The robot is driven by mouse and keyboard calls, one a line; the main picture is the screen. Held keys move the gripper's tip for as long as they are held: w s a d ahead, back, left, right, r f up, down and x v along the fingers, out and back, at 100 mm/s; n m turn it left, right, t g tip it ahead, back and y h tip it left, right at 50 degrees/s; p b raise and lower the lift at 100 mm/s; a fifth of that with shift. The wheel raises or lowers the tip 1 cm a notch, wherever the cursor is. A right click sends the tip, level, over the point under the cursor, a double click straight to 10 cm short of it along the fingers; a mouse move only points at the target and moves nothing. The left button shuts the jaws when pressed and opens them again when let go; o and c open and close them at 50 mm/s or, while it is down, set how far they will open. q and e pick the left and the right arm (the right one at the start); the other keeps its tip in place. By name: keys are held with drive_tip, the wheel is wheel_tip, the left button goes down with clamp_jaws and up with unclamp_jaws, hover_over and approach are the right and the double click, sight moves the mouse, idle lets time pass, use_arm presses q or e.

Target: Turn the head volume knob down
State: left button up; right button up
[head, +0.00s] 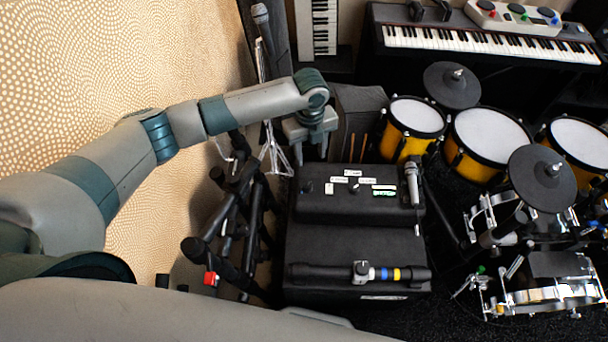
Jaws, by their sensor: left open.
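The amp head (350,208) is a black box in the middle of the head view, with several small white and green labels on its top panel. A small dark knob (308,187) shows at the panel's left, and another dark knob (354,187) shows among the labels. The labels are too small to read, so I cannot tell which knob is the volume. My left gripper (311,156) points down, open and empty, over the back left edge of the amp head. It appears apart from both knobs.
A microphone (412,184) lies at the amp head's right end. A black tube with coloured rings (400,274) lies on the black box in front. Black stands (225,240) crowd the left, by the patterned wall (140,60). Drums (490,130) and a keyboard (480,42) fill the right and back.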

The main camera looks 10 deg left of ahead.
sight(307, 185)
use_arm(q)
drive_tip(key=f, duration=0.5)
drive_tip(key=f+p, duration=0.1)
drive_tip(key=f, duration=1)
drive_tip(key=shift+a+f+p, duration=0.3)
drive_tip(key=shift+f+p, duration=0.05)
drive_tip(key=shift+p, duration=0.05)
use_arm(e)
drive_tip(key=shift+s+d+r, duration=0.2)
drive_tip(key=shift+s+r, duration=0.35)
drive_tip(key=shift+r, duration=0.15)
use_arm(q)
drive_tip(key=c, duration=1)
